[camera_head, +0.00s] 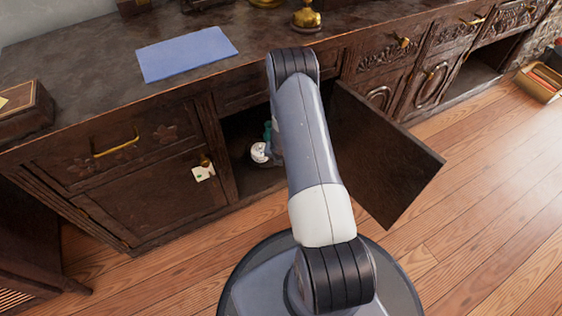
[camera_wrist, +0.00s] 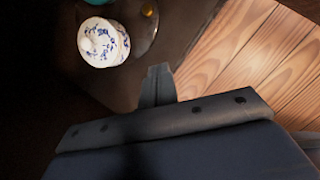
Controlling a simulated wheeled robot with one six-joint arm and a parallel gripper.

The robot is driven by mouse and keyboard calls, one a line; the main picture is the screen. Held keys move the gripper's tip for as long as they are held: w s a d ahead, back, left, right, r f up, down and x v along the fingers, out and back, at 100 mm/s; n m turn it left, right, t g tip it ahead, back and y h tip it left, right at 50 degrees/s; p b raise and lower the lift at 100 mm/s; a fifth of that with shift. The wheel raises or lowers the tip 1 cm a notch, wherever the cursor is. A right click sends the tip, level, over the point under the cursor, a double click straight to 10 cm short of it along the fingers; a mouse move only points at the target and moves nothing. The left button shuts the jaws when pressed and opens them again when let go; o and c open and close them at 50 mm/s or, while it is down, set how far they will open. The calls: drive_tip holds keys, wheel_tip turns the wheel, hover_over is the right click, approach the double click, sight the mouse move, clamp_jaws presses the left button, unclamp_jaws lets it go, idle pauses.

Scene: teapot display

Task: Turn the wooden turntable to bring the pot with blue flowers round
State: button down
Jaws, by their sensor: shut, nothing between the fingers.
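The white pot with blue flowers (camera_wrist: 102,43) stands in the dark cabinet, in the upper left of the wrist view. In the head view a small white pot (camera_head: 258,152) shows through the open cabinet doorway, left of my arm. A dark curved edge, seemingly the turntable (camera_wrist: 144,38), shows right of the pot in the wrist view; most of it is in shadow. My gripper (camera_wrist: 158,72) is shut and empty, below and right of the pot and apart from it. In the head view my arm hides the gripper.
A teal object (camera_wrist: 97,2) is behind the pot, and a small yellow object (camera_wrist: 147,11) sits at its right. The cabinet door (camera_head: 385,155) stands open to the right of my arm. A blue cloth (camera_head: 187,54) lies on the cabinet top. Wooden floor is clear in front.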

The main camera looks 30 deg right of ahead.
drive_tip(key=shift+n+h, duration=0.4)
drive_tip(key=shift+n, duration=0.3)
drive_tip(key=x, duration=0.4)
drive_tip(key=b+x, duration=0.1)
drive_tip(key=x, duration=0.4)
drive_tip(key=shift+a+f, duration=0.15)
drive_tip(key=shift+a, duration=0.05)
drive_tip(key=shift+w+d+r, duration=0.15)
drive_tip(key=shift+w+r, duration=0.05)
drive_tip(key=shift+w+d+b, duration=0.2)
drive_tip(key=shift+w+d, duration=0.2)
drive_tip(key=shift+w, duration=0.3)
drive_tip(key=shift+w+d+b, duration=0.2)
drive_tip(key=shift+w+d, duration=0.25)
drive_tip(key=shift+w, duration=0.25)
